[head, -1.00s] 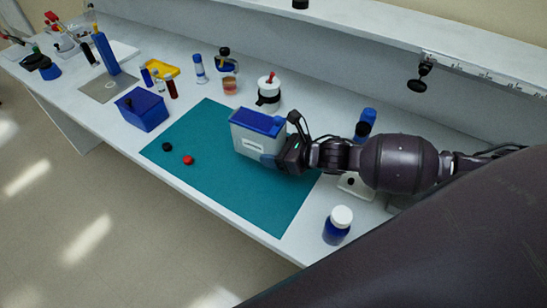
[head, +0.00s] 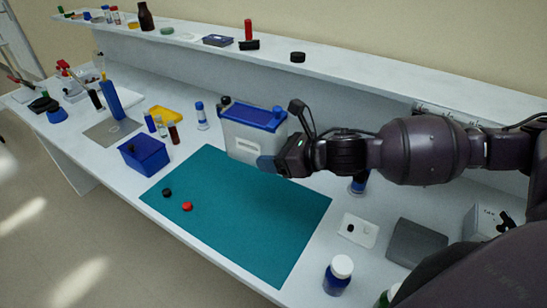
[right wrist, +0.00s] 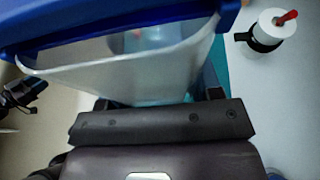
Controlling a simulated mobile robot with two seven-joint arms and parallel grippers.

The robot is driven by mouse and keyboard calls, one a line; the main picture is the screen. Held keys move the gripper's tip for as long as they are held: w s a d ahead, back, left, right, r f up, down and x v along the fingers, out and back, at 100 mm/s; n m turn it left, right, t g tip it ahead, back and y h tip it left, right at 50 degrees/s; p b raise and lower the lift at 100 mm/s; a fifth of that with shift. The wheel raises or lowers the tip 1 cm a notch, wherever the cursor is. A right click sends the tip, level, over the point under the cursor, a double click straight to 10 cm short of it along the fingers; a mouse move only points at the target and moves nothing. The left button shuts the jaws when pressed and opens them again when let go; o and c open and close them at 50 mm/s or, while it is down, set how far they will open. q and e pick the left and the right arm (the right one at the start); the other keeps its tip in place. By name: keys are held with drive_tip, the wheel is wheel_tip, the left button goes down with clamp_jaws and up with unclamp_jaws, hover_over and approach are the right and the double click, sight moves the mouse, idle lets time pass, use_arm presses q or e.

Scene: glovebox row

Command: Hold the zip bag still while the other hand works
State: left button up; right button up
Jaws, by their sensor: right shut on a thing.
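The zip bag (head: 240,146), a pale translucent pouch with a blue top and a white label, is in my right gripper (head: 272,163) in the head view. The gripper is shut on its lower right side. The bag is upright and appears raised above the far edge of the teal mat (head: 250,215). In the right wrist view the bag (right wrist: 120,75) fills the upper part, its blue top across the upper edge. The dark gripper (right wrist: 165,112) lies against its near side; the fingertips are hidden. My left gripper is not in view.
A black cap (head: 167,192) and a red cap (head: 187,206) lie on the mat. A blue box (head: 144,155) stands left of it. A white-capped blue bottle (head: 338,275) stands near the front edge. A shelf (head: 340,72) runs along the back. Most of the mat is clear.

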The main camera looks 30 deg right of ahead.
drive_tip(key=b, duration=0.5)
hover_over(274, 215)
drive_tip(key=shift+f, duration=5.35)
drive_tip(key=shift+f+b, duration=0.7)
drive_tip(key=shift+f, duration=0.6)
drive_tip(key=shift+f+b, duration=0.35)
drive_tip(key=shift+f, duration=0.5)
drive_tip(key=shift+f+b, duration=0.3)
drive_tip(key=shift+f, duration=0.85)
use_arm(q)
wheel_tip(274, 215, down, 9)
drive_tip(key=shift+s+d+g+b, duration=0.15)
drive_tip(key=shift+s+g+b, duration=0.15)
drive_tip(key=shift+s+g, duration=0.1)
use_arm(e)
drive_tip(key=shift+f, duration=0.2)
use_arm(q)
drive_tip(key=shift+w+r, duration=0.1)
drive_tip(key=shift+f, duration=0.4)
use_arm(e)
drive_tip(key=shift+f, duration=0.85)
